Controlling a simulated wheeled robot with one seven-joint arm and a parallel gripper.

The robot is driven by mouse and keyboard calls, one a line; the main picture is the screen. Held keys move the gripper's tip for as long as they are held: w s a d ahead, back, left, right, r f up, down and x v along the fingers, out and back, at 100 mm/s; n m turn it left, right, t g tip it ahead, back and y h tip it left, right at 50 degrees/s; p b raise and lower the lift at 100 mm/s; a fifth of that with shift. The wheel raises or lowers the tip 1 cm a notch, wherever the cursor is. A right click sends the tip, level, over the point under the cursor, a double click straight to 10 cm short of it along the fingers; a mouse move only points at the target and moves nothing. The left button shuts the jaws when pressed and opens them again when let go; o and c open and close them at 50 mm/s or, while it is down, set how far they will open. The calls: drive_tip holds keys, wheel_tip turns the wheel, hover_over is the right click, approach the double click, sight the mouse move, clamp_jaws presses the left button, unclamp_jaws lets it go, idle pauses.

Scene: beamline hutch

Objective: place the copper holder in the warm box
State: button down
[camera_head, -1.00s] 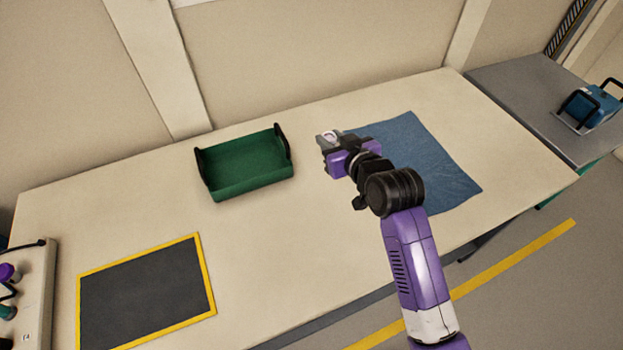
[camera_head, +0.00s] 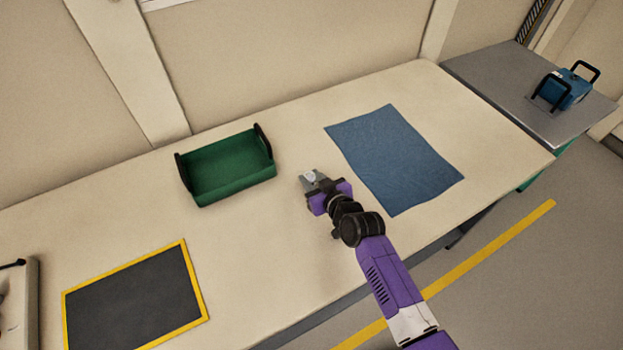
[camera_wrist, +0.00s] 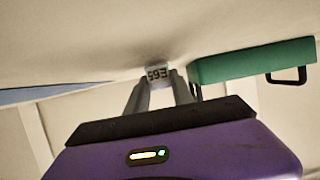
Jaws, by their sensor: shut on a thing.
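My gripper (camera_head: 311,183) is above the pale table, between the green tray and the blue cloth. It is shut on a small pale grey piece with a dark-lettered label (camera_wrist: 158,75), seen between the fingertips in the wrist view. Its colour does not look copper, and most of it is hidden. A green open tray with black end handles (camera_head: 230,190) stands left of my gripper; it also shows in the wrist view (camera_wrist: 240,64). A blue box with black handles (camera_head: 566,91) stands on the grey side table. I cannot tell which one is the warm box.
A blue cloth (camera_head: 392,158) lies flat, right of my gripper. A dark mat with a yellow border (camera_head: 135,298) lies at the front left. A pale unit (camera_head: 18,310) is at the left edge. The table (camera_head: 270,240) is bare between mat and gripper. The wall runs behind.

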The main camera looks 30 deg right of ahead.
drive_tip(key=shift+f, duration=0.25)
drive_tip(key=c, duration=1.1)
unclamp_jaws()
drive_tip(key=shift+r, duration=0.1)
drive_tip(key=shift+r, duration=0.1)
drive_tip(key=v, duration=1.2)
drive_tip(key=shift+b, duration=0.35)
